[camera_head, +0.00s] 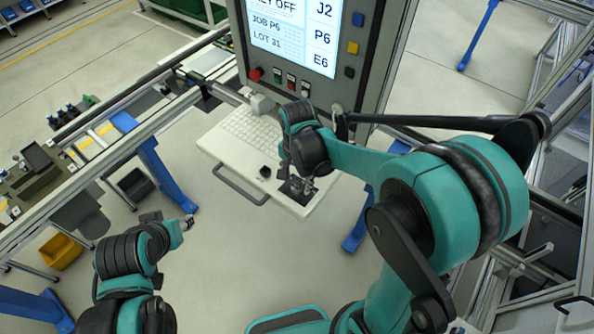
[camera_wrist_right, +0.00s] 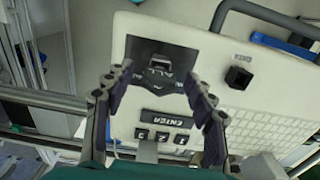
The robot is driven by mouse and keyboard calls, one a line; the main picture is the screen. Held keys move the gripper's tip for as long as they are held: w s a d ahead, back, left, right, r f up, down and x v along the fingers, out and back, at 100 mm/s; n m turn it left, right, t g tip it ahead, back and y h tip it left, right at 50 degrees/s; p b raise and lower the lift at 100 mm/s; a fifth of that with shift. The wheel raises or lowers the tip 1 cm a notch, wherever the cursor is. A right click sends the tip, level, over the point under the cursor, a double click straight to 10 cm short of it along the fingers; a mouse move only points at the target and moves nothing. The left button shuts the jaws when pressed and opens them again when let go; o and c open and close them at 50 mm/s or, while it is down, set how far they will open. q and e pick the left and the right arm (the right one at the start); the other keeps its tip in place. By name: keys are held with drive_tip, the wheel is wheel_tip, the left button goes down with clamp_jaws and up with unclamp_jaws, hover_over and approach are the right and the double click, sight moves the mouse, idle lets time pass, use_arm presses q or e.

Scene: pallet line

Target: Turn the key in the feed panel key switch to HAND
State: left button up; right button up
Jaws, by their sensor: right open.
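The pale feed panel (camera_head: 225,140) with a keyboard stands below the screen. A dark plate (camera_wrist_right: 180,55) on it carries a small raised part (camera_wrist_right: 160,66) and upside-down lettering; I cannot make out a key or its position clearly. The screen (camera_head: 293,30) reads "KEY OFF", its top line partly cut off. My right gripper (camera_head: 300,186) is over the dark plate at the panel's near right end. In the wrist view its open fingers (camera_wrist_right: 157,76) straddle the raised part, with nothing between them visibly gripped. My left gripper (camera_head: 187,222) hangs low at left, away from the panel; its jaws are unclear.
A black square knob (camera_wrist_right: 238,77) and ENTER and number keys (camera_wrist_right: 165,119) lie close to the dark plate. A grey handle bar (camera_head: 240,190) runs along the panel's front edge. A red button (camera_head: 255,74) is under the screen. A framed line with blue legs (camera_head: 165,175) stands left.

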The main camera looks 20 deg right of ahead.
drive_tip(key=shift+s+f, duration=0.1)
drive_tip(key=shift+f, duration=0.3)
drive_tip(key=c, duration=1.2)
drive_tip(key=n+b, duration=0.1)
drive_tip(key=n, duration=0.3)
drive_tip(key=shift+f, duration=0.1)
drive_tip(key=shift+c, duration=0.2)
drive_tip(key=n+b, duration=0.1)
drive_tip(key=n, duration=0.4)
drive_tip(key=o, duration=1.7)
drive_tip(key=shift+n, duration=0.3)
drive_tip(key=shift+r, duration=0.2)
drive_tip(key=shift+r+p, duration=2.4)
drive_tip(key=shift+r, duration=1)
